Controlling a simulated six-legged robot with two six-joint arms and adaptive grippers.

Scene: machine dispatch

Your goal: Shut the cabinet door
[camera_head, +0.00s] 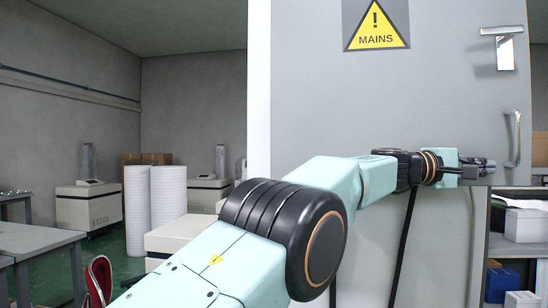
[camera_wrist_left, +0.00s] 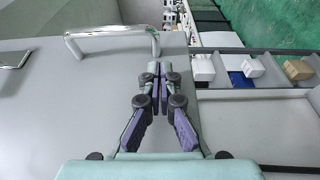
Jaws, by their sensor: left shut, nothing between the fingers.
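The grey cabinet door (camera_head: 440,85) fills the right half of the head view and carries a yellow MAINS warning sign (camera_head: 376,27). A metal bar handle (camera_head: 513,138) is near its right edge, with a latch lever (camera_head: 503,47) above. My left gripper (camera_head: 486,168) is in front of the door's lower right part, just left of the bar handle. In the left wrist view, its fingers (camera_wrist_left: 160,72) are shut and empty, close to the bar handle (camera_wrist_left: 112,34) and near the edge of the door (camera_wrist_left: 60,110). Contact with the door cannot be told. My right gripper is not in view.
Shelves with white boxes (camera_head: 524,224) and blue bins stand right of the cabinet. White rolls (camera_head: 168,195), white machines (camera_head: 88,206) and a grey table (camera_head: 35,240) are at the left. Some green floor is open between them.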

